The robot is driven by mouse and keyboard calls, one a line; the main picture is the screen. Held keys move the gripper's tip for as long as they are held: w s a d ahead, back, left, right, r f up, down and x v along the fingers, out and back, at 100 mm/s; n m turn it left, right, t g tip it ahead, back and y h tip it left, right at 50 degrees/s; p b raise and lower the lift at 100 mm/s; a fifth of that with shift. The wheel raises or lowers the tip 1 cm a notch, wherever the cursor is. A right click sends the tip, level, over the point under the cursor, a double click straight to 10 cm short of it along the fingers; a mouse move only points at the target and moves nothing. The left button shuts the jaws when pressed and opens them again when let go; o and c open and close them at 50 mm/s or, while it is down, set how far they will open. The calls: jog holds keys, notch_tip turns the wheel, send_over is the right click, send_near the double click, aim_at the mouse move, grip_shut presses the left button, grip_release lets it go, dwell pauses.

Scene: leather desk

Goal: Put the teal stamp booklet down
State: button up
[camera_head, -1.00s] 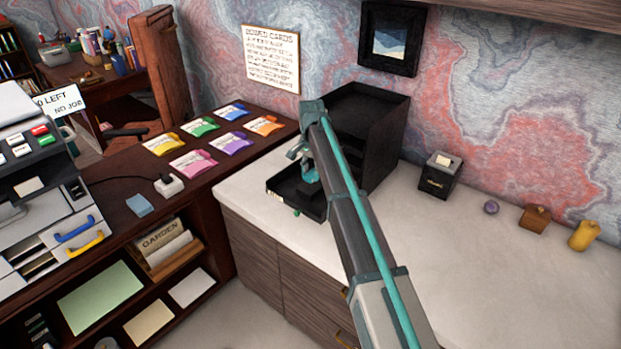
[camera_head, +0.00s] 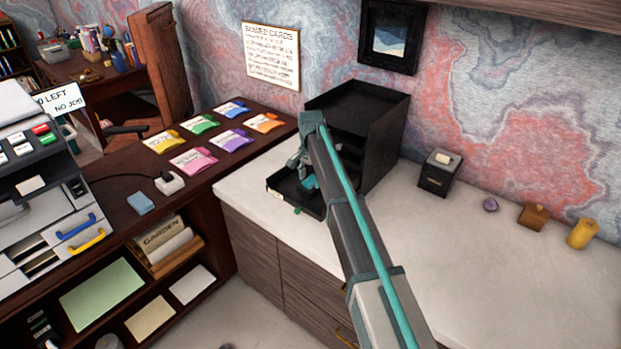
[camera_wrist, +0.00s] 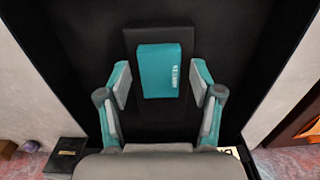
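The teal stamp booklet (camera_wrist: 160,70) lies flat on a dark rectangle in the black tray (camera_wrist: 75,30) in the wrist view, with small pale print on its right side. My gripper (camera_wrist: 161,84) is open, one finger on each side of the booklet, with a visible gap to both edges. In the head view my gripper (camera_head: 304,172) is low over the pulled-out black tray (camera_head: 283,191) at the front of the black organizer. A teal patch shows under it there, but I cannot tell booklet from finger. My arm hides part of the tray.
The tall black organizer (camera_head: 388,135) stands behind the tray against the wall. A small black box (camera_head: 438,178), a purple ball (camera_head: 490,205), a wooden block (camera_head: 533,217) and a yellow cylinder (camera_head: 582,234) stand to the right. The white counter (camera_head: 500,270) is clear in front.

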aim_at(310, 181)
notch_tip(310, 181, up, 12)
jog(key=b, duration=0.2)
jog(key=shift+r, duration=0.2)
dwell(0.4)
